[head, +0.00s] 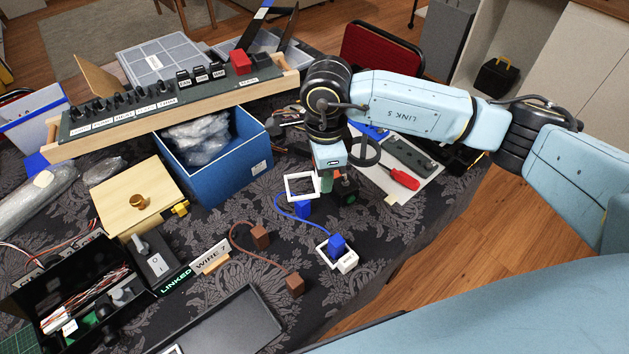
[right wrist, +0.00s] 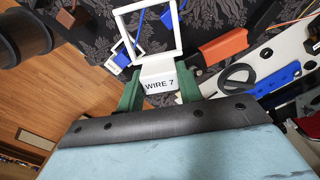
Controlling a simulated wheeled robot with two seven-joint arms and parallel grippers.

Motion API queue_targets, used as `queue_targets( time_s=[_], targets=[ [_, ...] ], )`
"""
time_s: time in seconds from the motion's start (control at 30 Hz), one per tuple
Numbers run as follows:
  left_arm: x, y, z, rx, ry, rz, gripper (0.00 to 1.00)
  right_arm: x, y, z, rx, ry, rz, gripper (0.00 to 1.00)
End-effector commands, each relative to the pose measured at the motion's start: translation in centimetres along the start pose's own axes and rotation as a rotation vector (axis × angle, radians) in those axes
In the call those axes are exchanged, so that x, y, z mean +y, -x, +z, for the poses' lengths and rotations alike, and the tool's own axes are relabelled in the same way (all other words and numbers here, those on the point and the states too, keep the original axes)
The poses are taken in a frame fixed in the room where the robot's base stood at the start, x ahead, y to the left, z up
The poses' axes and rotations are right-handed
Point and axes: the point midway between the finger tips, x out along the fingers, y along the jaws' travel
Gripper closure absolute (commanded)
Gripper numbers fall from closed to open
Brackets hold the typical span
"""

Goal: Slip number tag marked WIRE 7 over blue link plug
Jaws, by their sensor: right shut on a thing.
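My right gripper (head: 328,180) is shut on a white number tag (head: 301,198) with a square open frame. In the right wrist view, the tag's face (right wrist: 159,85) reads WIRE 7 between the green fingers (right wrist: 158,74). The blue link (head: 278,203) lies on the dark patterned cloth. One blue plug (head: 303,209) is close to the held frame in the head view; a blue plug (right wrist: 166,17) shows through the frame in the right wrist view. The other blue plug (head: 337,243) stands within another white tag (head: 347,263). My left gripper is out of view.
A brown link with two plugs (head: 261,237) lies left of the blue link. A red-handled screwdriver (head: 404,179) lies on the right.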

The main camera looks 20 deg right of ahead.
Motion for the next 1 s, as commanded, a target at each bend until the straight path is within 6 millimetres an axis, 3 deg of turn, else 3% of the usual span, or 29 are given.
queue_targets(
  time_s=[0.3, 0.5, 0.7, 1.0],
  targets=[
    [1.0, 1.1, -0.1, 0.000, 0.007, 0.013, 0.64, 0.7, -1.9, 1.4, 0.002, -0.706, 0.004, 0.86],
    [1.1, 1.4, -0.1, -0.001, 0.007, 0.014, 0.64, 0.9, -2.7, 1.9, 0.003, -0.984, 0.003, 0.86],
    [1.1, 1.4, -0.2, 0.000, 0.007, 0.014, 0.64, 1.0, -3.0, 2.0, 0.003, -1.073, 0.002, 0.86],
    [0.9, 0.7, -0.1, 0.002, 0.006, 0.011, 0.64, 1.0, -4.1, 2.0, 0.003, -1.073, 0.003, 0.86]
  ],
)
